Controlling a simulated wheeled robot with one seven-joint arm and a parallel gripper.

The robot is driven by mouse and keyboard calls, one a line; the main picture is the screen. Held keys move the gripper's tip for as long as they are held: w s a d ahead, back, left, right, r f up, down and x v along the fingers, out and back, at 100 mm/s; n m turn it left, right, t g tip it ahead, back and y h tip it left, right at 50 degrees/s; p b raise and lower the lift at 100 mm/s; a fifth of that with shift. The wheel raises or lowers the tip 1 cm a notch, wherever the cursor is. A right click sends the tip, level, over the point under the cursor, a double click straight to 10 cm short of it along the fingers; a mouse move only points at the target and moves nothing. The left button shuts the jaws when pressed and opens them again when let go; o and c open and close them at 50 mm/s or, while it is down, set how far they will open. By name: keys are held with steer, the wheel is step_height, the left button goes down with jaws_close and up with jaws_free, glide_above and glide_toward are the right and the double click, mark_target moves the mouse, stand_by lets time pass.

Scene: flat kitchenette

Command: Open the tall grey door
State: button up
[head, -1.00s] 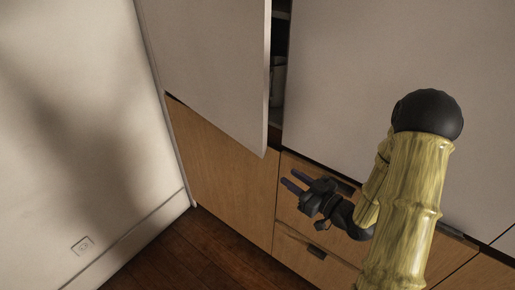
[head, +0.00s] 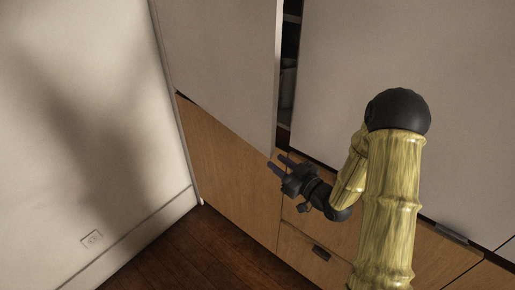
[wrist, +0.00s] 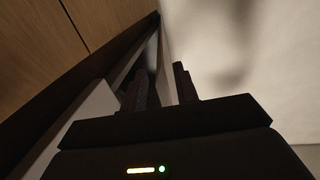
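The tall grey door (head: 220,70) is the pale panel at the upper left of the head view. It stands ajar, with a dark gap along its right edge. My gripper (head: 278,164) is at the lower right corner of this door, fingers pointing to the upper left. In the wrist view my gripper (wrist: 163,78) has its two dark fingers apart, with a pale strip between them that looks like the door's edge. One finger is by the dark gap. Whether either finger touches the door cannot be told.
Inside the gap, shelves and a pale container (head: 288,84) show. Another grey panel (head: 390,60) is to the right. A pale wall (head: 80,120) stands at the left, with free dark floor (head: 190,255) in front.

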mark_target(260, 149)
steer(key=p+x, duration=0.1)
steer(key=x, duration=0.7)
steer(key=shift+w+a+f, duration=0.1)
steer(key=shift+w+a, duration=0.2)
jaws_close()
